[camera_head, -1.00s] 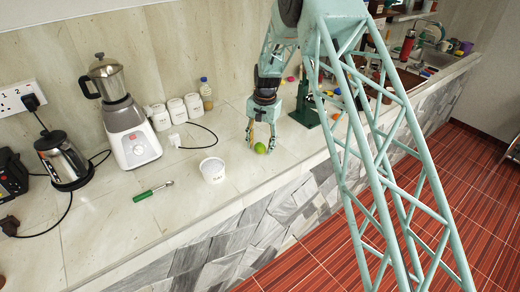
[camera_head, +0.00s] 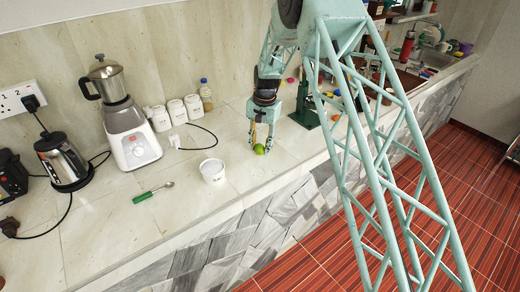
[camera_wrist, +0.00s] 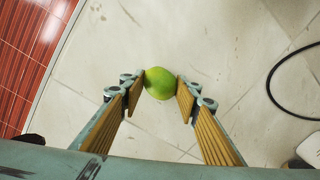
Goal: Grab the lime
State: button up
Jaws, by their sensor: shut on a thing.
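The lime (camera_head: 259,149) is a small green fruit at the counter's front part in the head view. In the wrist view the lime (camera_wrist: 160,83) sits between the two fingertips. My gripper (camera_head: 261,146) points down at the counter, and its wood-coloured finger pads (camera_wrist: 161,90) touch the lime from both sides. The gripper is shut on the lime. The lime is at or close to the counter surface; I cannot tell whether it touches it.
White canisters (camera_head: 176,112) and a blender (camera_head: 128,130) stand behind. A black cable (camera_wrist: 278,88) curves on the right in the wrist view. The counter's front edge is close.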

aim_at(260, 145)
jog(key=shift+r, duration=0.1)
jog(key=shift+r, duration=1.55)
jog(key=shift+s+r, duration=0.1)
jog(key=shift+r, duration=0.1)
jog(key=s+d, duration=0.1)
jog(key=s, duration=0.4)
jog(key=s+d+r, duration=0.1)
jog(key=s+d, duration=0.1)
jog(key=s, duration=0.3)
jog(key=s+d, duration=0.2)
jog(key=s, duration=0.3)
jog(key=shift+d+r, duration=0.1)
jog(key=shift+r, duration=0.1)
jog(key=shift+d, duration=0.1)
